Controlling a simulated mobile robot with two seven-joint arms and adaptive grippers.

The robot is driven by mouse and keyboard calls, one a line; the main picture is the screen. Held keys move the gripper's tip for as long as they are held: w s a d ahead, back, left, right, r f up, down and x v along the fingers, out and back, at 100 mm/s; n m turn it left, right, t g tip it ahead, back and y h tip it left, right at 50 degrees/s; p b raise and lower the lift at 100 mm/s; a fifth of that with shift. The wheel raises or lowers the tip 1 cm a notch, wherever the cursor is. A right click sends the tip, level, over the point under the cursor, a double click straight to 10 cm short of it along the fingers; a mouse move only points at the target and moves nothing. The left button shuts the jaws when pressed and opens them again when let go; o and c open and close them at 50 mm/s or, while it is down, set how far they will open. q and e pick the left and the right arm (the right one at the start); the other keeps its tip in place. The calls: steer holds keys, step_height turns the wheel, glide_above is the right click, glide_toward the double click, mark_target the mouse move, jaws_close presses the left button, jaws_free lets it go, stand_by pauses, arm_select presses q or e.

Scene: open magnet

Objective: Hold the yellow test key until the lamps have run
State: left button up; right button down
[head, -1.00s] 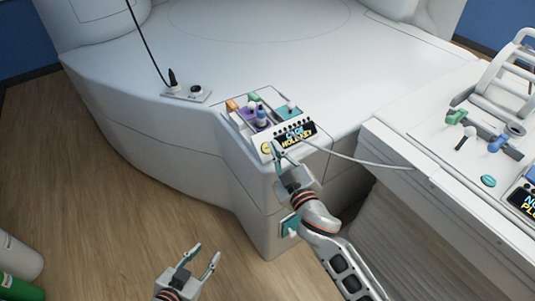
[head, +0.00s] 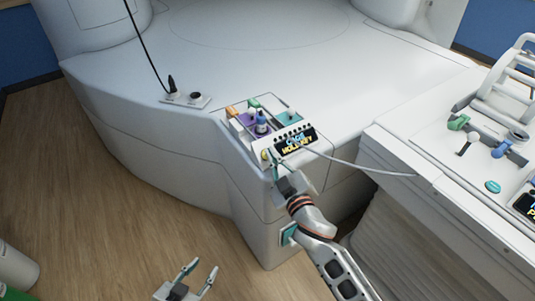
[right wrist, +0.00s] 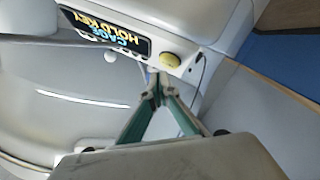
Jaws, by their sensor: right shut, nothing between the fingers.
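The yellow test key (head: 264,155) is a round button at the left end of the control panel, beside a dark display (head: 296,143) reading "CAGE HOLD KEY". It also shows whole in the right wrist view (right wrist: 171,60). My left gripper (head: 201,272) is open and empty, low in the picture.
A grey cable (head: 365,166) runs right to a white bench with levers (head: 461,123). Open floor (head: 120,200) lies left.

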stand_by(0.7)
steer(key=shift+f, duration=0.15)
steer(key=shift+w+a+f, duration=0.15)
steer(key=shift+w+f, duration=0.05)
steer(key=shift+b, duration=0.3)
